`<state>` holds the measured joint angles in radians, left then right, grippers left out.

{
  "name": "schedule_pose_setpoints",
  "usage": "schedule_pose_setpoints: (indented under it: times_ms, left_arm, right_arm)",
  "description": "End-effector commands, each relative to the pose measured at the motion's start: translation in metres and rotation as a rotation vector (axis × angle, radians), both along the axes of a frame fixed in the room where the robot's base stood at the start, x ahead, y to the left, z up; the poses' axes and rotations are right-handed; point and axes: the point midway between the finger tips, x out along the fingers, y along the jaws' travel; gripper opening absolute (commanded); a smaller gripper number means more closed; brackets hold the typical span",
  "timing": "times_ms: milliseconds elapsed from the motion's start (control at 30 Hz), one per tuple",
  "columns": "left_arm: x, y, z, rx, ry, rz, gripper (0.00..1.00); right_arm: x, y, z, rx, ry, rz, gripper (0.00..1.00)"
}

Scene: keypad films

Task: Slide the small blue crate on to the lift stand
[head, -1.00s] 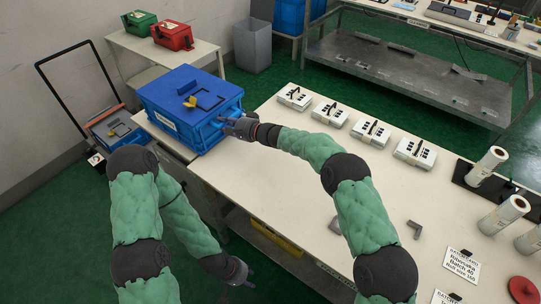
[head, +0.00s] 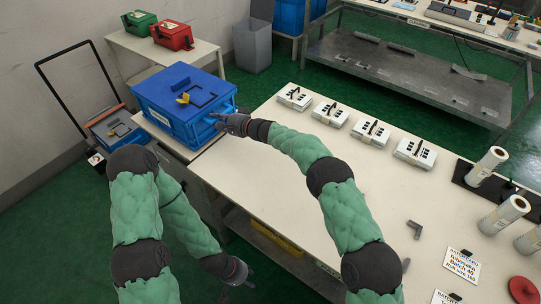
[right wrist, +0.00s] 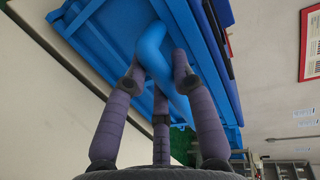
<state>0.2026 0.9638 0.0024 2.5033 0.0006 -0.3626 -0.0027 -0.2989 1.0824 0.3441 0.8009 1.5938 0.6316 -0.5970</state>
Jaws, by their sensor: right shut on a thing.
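The blue crate (head: 165,118) with a darker blue lid (head: 180,80) stands upright at the left end of the long bench. A pale low surface, seemingly the lift stand (head: 154,136), shows beneath its front left side; how much of the crate rests on it is hidden. My right gripper (head: 220,121) is at the crate's right side. In the right wrist view its fingers close around the crate's blue tubular handle (right wrist: 153,45). My left gripper (head: 247,277) hangs low in front of the bench, apart from the crate, open and empty.
The long bench (head: 270,180) is clear near the crate, with several white keypad boxes (head: 295,97) along its far edge. A handled trolley (head: 115,132) stands left of the crate. Behind is a side table (head: 200,50) with green and red boxes.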

Motion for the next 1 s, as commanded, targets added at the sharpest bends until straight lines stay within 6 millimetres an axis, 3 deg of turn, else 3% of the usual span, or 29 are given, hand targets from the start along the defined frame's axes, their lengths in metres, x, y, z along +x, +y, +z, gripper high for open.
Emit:
schedule_pose_setpoints:
  times_ms: [333, 1000]
  left_arm:
    - [0.0, 0.0, 0.0, 0.0, 0.0, 0.0, 0.4]
    - [0.0, 0.0, 0.0, 0.0, 0.0, 0.0, 0.4]
  right_arm:
    - [0.002, 0.001, 0.003, 0.003, -0.004, -0.001, 0.0]
    - [0.015, 0.021, 0.003, 0.003, -0.004, -0.001, 0.0]
